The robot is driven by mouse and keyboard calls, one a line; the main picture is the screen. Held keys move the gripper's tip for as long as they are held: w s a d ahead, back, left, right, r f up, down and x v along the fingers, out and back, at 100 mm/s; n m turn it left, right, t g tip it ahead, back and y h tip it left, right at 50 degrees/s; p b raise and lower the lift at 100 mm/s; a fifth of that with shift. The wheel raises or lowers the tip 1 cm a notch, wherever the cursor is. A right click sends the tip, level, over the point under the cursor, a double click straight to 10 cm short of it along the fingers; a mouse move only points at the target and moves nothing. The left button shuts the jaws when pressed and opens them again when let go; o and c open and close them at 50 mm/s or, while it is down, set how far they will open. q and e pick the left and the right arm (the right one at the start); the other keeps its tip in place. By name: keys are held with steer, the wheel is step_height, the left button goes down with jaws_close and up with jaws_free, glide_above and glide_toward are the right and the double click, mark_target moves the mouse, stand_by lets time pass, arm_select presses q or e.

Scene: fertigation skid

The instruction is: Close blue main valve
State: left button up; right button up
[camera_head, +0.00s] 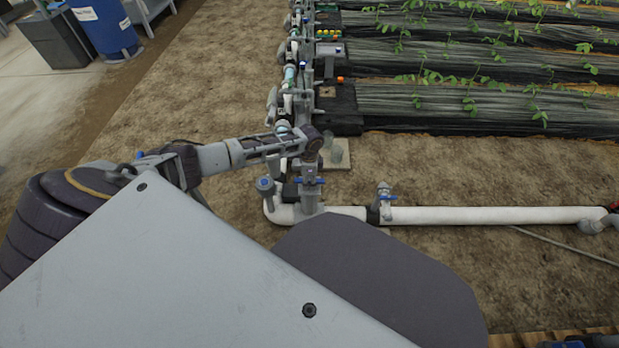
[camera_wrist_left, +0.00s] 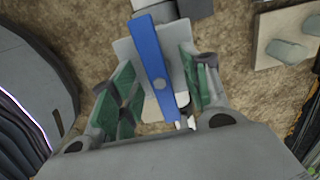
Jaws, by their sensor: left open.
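A blue lever valve handle (camera_head: 310,181) sits on the upright pipe at the left end of the white main pipe (camera_head: 480,215). My left gripper (camera_head: 309,166) is just above it, at the end of my arm, pointing down. In the left wrist view, the long blue handle (camera_wrist_left: 152,52) lies between the green-padded fingers of the left gripper (camera_wrist_left: 160,82), which are open with gaps on both sides. Contact cannot be made out. The valve body under the handle is mostly hidden. My right gripper is not in view.
A second blue-handled valve (camera_head: 385,197) stands on the white pipe to the right. A blue-topped fitting (camera_head: 265,184) is left of the upright pipe. A line of pipework (camera_head: 290,75) runs away behind, beside plastic-covered plant beds (camera_head: 460,100). Bare soil lies around.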

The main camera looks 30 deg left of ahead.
arm_select(q)
steer(key=shift+f, duration=0.55)
